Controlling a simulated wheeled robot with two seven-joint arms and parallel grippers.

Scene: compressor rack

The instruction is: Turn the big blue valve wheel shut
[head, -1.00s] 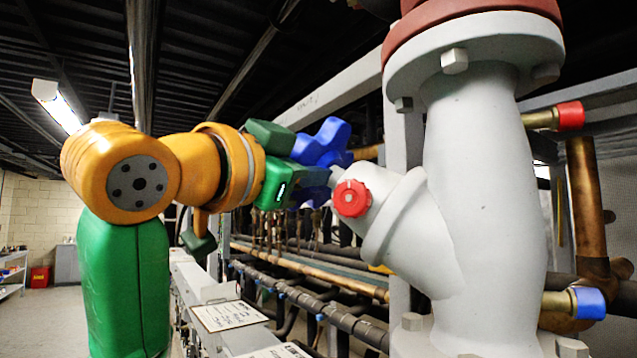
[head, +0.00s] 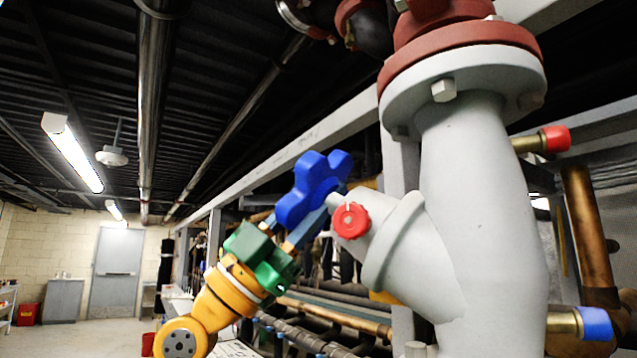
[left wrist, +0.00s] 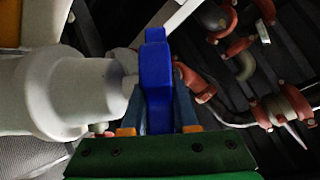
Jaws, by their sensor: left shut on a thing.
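The big blue valve wheel (head: 315,180) is a lobed handwheel at the left end of the angled stem housing on the grey-white valve body (head: 470,190). My left gripper (head: 303,222) reaches up to it from the lower left, with a finger on either side of the lower part of the wheel. In the left wrist view the blue wheel (left wrist: 155,80) stands edge-on between the two fingers, and the jaws are shut on it. The fingers hide part of the wheel. My right gripper is in neither current view.
A small red knob (head: 351,220) sits on the stem housing close beside the wheel. Red-capped (head: 556,139) and blue-capped (head: 594,323) fittings stick out at the right. Pipes run behind and below the wheel. Open floor (head: 85,338) shows at the left.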

